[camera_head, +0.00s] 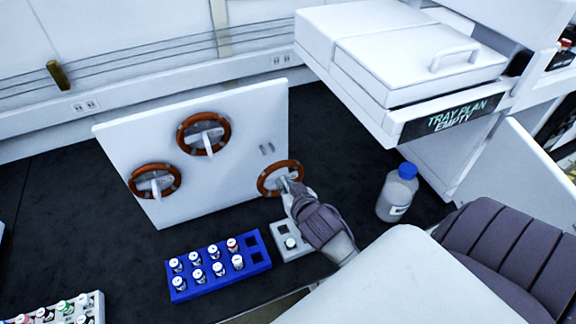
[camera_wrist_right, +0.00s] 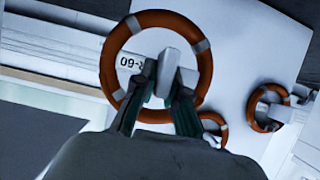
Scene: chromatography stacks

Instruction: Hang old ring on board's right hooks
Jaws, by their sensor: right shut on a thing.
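A white board (camera_head: 225,185) stands tilted on the dark bench. Brown rings with grey bands hang on it at the top (camera_head: 180,135) and left (camera_head: 134,178). My right gripper (camera_head: 288,184) is shut on a third brown ring (camera_head: 262,186), at the board's lower right, below these hooks. In the right wrist view, my gripper (camera_wrist_right: 166,84) grips a grey piece at the held ring (camera_wrist_right: 107,72); the label at its middle reads "R-60". Whether this ring touches the board is unclear. My left gripper is not in view.
A blue rack (camera_head: 207,285) of vials and a small grey holder (camera_head: 279,250) stand before the board. A blue-capped bottle (camera_head: 394,204) is right of my right gripper. A white instrument (camera_head: 440,75) overhangs the bench at the upper right.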

